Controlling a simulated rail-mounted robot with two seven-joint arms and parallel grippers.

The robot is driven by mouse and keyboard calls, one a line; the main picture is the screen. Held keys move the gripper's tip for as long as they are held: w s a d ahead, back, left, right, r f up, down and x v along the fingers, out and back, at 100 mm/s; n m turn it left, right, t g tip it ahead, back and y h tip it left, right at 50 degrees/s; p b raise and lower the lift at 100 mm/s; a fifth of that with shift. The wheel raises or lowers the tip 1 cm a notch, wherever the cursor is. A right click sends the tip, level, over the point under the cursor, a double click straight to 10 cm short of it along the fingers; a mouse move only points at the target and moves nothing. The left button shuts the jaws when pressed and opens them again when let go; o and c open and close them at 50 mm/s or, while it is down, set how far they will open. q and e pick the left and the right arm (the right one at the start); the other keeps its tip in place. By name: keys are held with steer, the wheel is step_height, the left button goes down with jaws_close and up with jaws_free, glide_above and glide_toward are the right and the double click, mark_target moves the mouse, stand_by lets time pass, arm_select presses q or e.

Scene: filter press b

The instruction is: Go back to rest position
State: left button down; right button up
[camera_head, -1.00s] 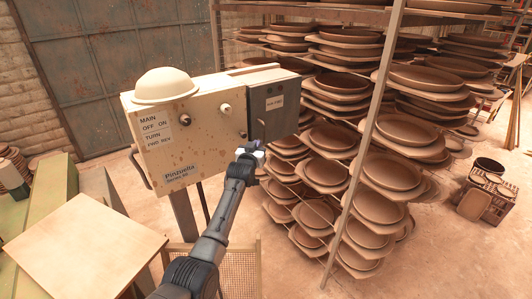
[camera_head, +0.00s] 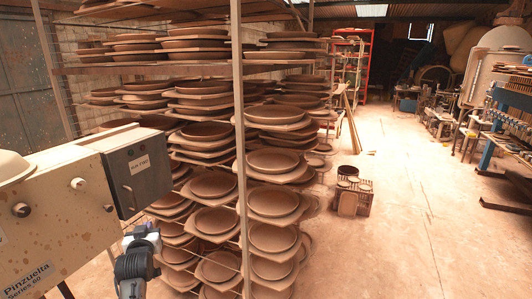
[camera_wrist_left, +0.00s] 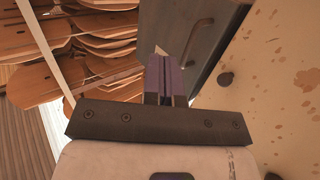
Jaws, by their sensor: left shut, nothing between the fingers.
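My left gripper (camera_head: 143,231) shows at the lower left of the head view, below the dark grey box on the end of the beige Pinzuelta control box (camera_head: 60,220). In the left wrist view its purple fingers (camera_wrist_left: 166,78) are together and empty. They point along the dark grey box (camera_wrist_left: 205,45), which has a handle. I cannot tell whether the fingertips touch it. My right gripper is in neither view.
A rack of stacked brown plates (camera_head: 274,160) stands just right of my left gripper, with an upright post (camera_head: 239,150) in front. A small crate (camera_head: 352,198) sits on the floor beyond. The floor (camera_head: 390,235) at right is open. Blue machinery (camera_head: 512,100) stands at the far right.

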arm_select(q)
steer(key=s+d+r+m+g+h, duration=0.1)
steer(key=s+d+r+h, duration=0.1)
steer(key=s+d+r, duration=0.3)
steer(key=s+d+r+g+h, duration=0.1)
steer(key=s+d+r+g, duration=0.15)
steer(key=s, duration=0.45)
steer(key=s+d+f+m+g+h, duration=0.15)
steer(key=s+d+f, duration=0.35)
steer(key=s+f, duration=0.5)
steer(key=s+d+f+m+g+h, duration=0.1)
steer(key=s+d+f+m, duration=0.35)
steer(key=s, duration=0.75)
steer(key=s+d+f+n+g, duration=0.15)
steer(key=s+f+g, duration=0.45)
steer(key=s+f, duration=1.35)
step_height(320, 180, up, 14)
steer(key=p, duration=1.3)
steer(key=shift+s+d, duration=0.4)
steer(key=shift+d, duration=0.05)
steer(key=shift+m+h, duration=0.25)
